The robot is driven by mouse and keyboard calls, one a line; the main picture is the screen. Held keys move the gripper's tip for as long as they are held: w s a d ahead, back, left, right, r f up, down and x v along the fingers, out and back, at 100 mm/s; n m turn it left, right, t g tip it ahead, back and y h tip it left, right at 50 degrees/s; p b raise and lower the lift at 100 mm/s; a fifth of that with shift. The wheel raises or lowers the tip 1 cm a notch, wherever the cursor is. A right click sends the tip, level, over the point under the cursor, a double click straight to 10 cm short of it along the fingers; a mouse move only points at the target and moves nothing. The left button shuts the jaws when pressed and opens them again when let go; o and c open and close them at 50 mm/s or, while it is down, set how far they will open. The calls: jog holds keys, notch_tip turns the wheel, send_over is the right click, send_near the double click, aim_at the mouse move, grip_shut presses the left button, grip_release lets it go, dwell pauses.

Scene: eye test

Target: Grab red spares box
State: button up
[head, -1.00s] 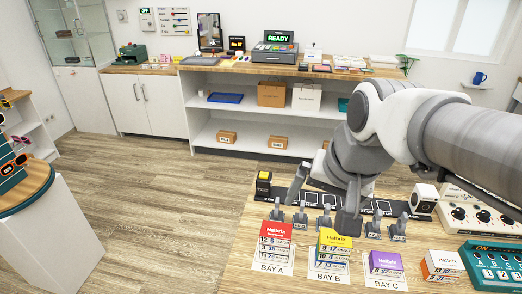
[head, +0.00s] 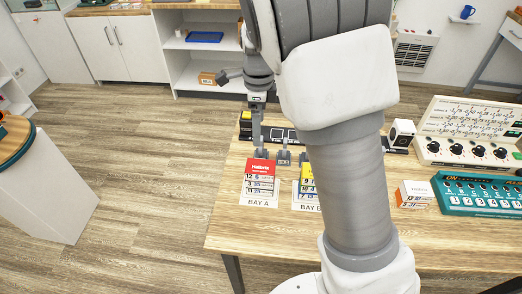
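The red box (head: 259,168), with a red top and a white numbered front, stands on the BAY A card near the table's front left in the head view. My gripper (head: 257,146) points down just above and behind its top edge; I cannot tell whether they touch. Its fingers line up edge-on from here, so their spacing is hidden. A yellow-topped box (head: 307,173) stands to the right at BAY B, partly covered by my arm.
An orange-and-white box (head: 414,194), a teal keypad device (head: 480,192) and a white panel with black knobs (head: 463,150) stand on the right. My arm hides the table's middle.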

jog(key=b, duration=0.1)
send_over(260, 166)
jog(key=f, duration=1.2)
jog(key=shift+s+a+f, duration=0.15)
jog(key=shift+a+f, duration=0.05)
jog(key=shift+f, duration=0.1)
jog(key=f, duration=0.5)
jog(key=shift+d+f, duration=0.1)
jog(key=shift+d, duration=0.2)
jog(key=c, duration=1.4)
